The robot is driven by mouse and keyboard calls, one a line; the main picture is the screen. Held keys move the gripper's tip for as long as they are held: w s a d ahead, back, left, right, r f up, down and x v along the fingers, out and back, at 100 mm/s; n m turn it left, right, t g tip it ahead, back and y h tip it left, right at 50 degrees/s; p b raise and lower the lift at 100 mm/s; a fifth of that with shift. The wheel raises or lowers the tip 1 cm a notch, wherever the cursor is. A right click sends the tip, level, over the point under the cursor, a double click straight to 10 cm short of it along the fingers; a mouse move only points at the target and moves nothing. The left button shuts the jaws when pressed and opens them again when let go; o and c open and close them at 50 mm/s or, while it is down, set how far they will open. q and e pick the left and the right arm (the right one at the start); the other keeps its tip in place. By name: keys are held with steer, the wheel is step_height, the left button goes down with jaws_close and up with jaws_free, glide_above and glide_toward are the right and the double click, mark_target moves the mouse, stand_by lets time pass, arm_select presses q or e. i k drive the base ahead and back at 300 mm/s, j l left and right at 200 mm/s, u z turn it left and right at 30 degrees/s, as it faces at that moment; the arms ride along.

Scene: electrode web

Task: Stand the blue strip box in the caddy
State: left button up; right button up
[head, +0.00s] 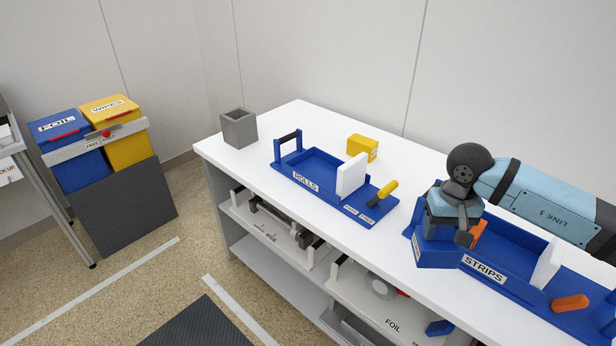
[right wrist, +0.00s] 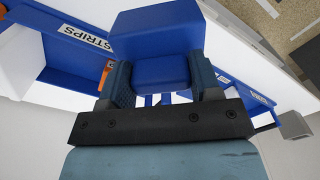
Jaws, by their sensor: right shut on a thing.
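My right gripper (head: 452,222) points down and is shut on a blue box (head: 438,253). In the right wrist view the box (right wrist: 152,48) sits between the two fingers (right wrist: 160,84). The blue caddy labelled STRIPS (head: 484,269) lies on the white bench, with a white upright divider (head: 546,264) and an orange piece (head: 570,303) at its right end. In the head view the box overlaps the caddy's left end; I cannot tell whether they touch. The caddy also shows at the left of the right wrist view (right wrist: 60,52). My left gripper is out of view.
A second blue caddy labelled ROLLS (head: 306,182) with a yellow-handled tool (head: 382,194) lies further left. A yellow box (head: 362,148) and a grey open cup (head: 239,128) stand on the bench (head: 300,112). Free bench top lies between the caddies.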

mark_target(311, 168)
steer(key=i+u, duration=0.15)
steer(key=u, duration=0.35)
steer(key=i+u, duration=0.2)
steer(key=u, duration=0.3)
steer(key=i+l, duration=0.15)
steer(key=i, duration=0.3)
steer(key=i+l, duration=0.2)
steer(key=i, duration=0.2)
